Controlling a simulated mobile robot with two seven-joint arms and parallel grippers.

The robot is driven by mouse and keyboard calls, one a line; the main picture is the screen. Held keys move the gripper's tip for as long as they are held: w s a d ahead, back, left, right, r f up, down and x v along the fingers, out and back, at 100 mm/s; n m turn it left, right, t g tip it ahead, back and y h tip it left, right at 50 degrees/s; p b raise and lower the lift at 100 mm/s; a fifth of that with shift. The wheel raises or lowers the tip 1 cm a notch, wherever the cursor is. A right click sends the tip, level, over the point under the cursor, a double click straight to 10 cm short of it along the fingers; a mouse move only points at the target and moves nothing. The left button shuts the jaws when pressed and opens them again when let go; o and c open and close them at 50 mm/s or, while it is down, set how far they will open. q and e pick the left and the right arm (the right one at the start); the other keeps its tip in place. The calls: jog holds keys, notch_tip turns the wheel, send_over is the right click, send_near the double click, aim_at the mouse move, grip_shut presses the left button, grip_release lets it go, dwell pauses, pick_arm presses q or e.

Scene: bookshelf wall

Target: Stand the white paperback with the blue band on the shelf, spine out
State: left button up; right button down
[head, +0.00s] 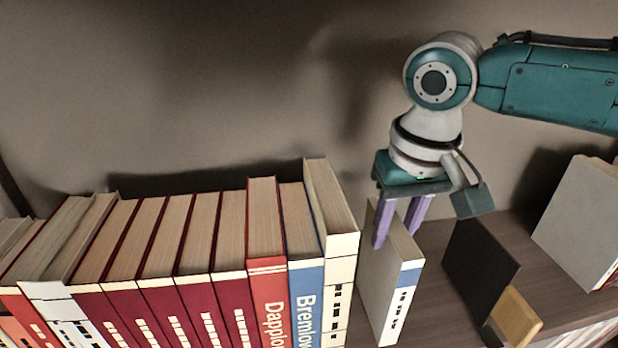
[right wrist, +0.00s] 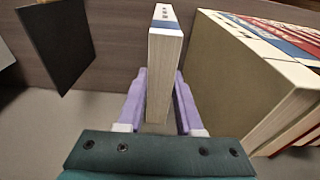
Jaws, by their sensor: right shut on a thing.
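The white paperback with the blue band (head: 387,300) stands upright in the gap right of the row of books, its spine with the blue band and dark lettering facing out. My right gripper (head: 403,222) comes from above and is shut on it, one purple finger on each side near its top back. The right wrist view also shows the paperback (right wrist: 164,75) between the fingers (right wrist: 160,100). I cannot tell whether its lower edge touches the shelf. My left gripper is not in view.
A tight row of books fills the left; a thick cream book (head: 331,205) ends it, with a narrow gap to the paperback. To the right stand a dark upright plate (head: 481,265), a small tan wooden block (head: 514,316) and a grey-covered book (head: 580,222). Bare shelf (head: 525,245) lies between.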

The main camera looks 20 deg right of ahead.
jog(key=shift+f, duration=0.2)
jog(key=shift+c, duration=2.4)
grip_release()
jog(key=r+p, duration=0.1)
jog(key=r, duration=0.2)
jog(key=r+p, duration=0.2)
jog(key=r, duration=0.1)
jog(key=s+r+p, duration=0.1)
jog(key=r+p, duration=0.1)
jog(key=r, duration=0.1)
jog(key=shift+s+a, duration=0.1)
jog(key=shift+a, duration=0.05)
jog(key=shift+s+r, duration=0.1)
jog(key=shift+r, duration=0.3)
